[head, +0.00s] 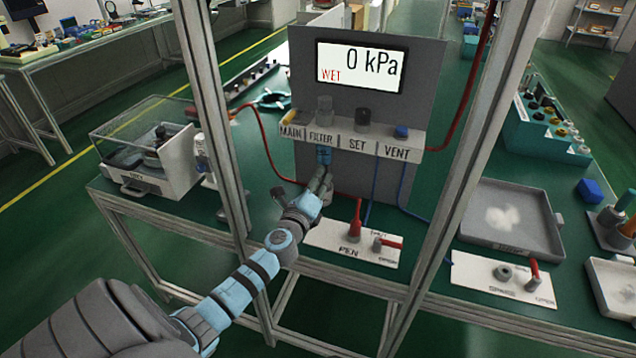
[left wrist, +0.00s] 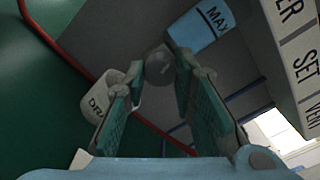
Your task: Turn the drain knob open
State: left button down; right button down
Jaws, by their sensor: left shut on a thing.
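My left gripper (head: 322,178) reaches up under the FILTER part of the panel, just below the blue filter bowl (head: 323,155). In the left wrist view the bowl, marked MAX (left wrist: 203,30), is above the fingers. A small grey round drain knob (left wrist: 158,67) sits between the fingertips of the left gripper (left wrist: 159,68), which are shut on it. The knob is hidden in the head view. A pale piece marked DRA (left wrist: 98,98) is partly behind the left finger. My right gripper is not in view.
The grey panel's display (head: 360,67) reads 0 kPa, with WET in red. Frame posts (head: 213,110) stand on both sides of my left arm. A white PEN plate (head: 352,238) with red-handled parts lies below. Red and blue hoses hang near the panel.

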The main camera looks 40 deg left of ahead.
pick_arm(q)
jog(key=shift+n+b, duration=3)
jog(key=shift+n, duration=4.8)
jog(key=c, duration=1.3)
grip_release()
jog(key=shift+c, duration=0.2)
